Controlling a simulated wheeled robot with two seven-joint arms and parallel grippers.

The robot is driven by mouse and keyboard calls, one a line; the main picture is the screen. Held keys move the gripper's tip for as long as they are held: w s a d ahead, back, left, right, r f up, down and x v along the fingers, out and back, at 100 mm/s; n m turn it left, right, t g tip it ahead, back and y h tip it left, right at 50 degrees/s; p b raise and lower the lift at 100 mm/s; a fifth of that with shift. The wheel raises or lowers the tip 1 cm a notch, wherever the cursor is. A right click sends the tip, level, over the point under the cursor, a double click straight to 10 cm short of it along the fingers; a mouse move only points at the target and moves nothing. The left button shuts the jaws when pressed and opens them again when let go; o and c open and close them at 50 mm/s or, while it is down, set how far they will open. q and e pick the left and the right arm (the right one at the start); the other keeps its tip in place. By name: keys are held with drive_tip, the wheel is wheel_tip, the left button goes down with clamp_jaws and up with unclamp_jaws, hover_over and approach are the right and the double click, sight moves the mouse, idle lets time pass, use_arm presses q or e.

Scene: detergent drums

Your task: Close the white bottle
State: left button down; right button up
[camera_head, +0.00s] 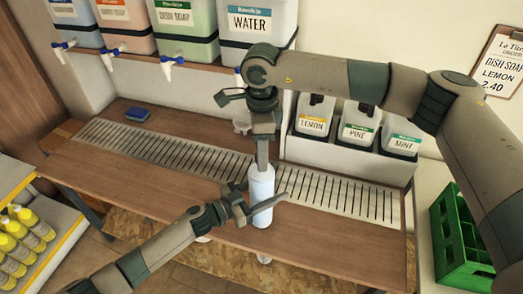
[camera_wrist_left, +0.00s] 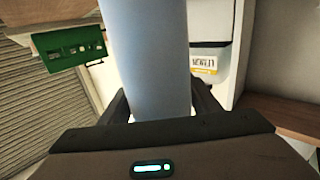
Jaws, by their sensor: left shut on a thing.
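The white bottle (camera_head: 262,197) stands upright at the front edge of the wooden counter. My left gripper (camera_head: 262,205) is shut around its lower body. In the left wrist view the bottle (camera_wrist_left: 146,60) rises between the two fingers of the gripper (camera_wrist_left: 158,105). My right gripper (camera_head: 263,162) points down from above, its tips right at the bottle's top. Its fingers show nearly edge-on, so I cannot tell whether they are open or shut. They hide the bottle's mouth, and no cap shows.
The counter (camera_head: 185,185) has a slotted metal grate (camera_head: 180,151) and a blue sponge (camera_head: 136,114). Drums with taps, one labelled water (camera_head: 250,25), stand on a shelf behind. Lemon (camera_head: 313,120), pine and mint containers stand back right. A green crate (camera_head: 460,235) is at right.

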wheel_tip(320, 180, up, 12)
idle(0.6)
use_arm(q)
drive_tip(key=c, duration=0.6)
unclamp_jaws()
drive_tip(key=shift+o, duration=0.2)
drive_tip(key=shift+a, duration=0.1)
use_arm(e)
drive_tip(key=shift+f, duration=0.1)
wheel_tip(320, 180, down, 4)
drive_tip(key=b, duration=0.4)
drive_tip(key=shift+f, duration=0.15)
use_arm(q)
drive_tip(key=v, duration=1.7)
use_arm(e)
drive_tip(key=shift+f, duration=0.1)
use_arm(q)
drive_tip(key=shift+a, duration=0.1)
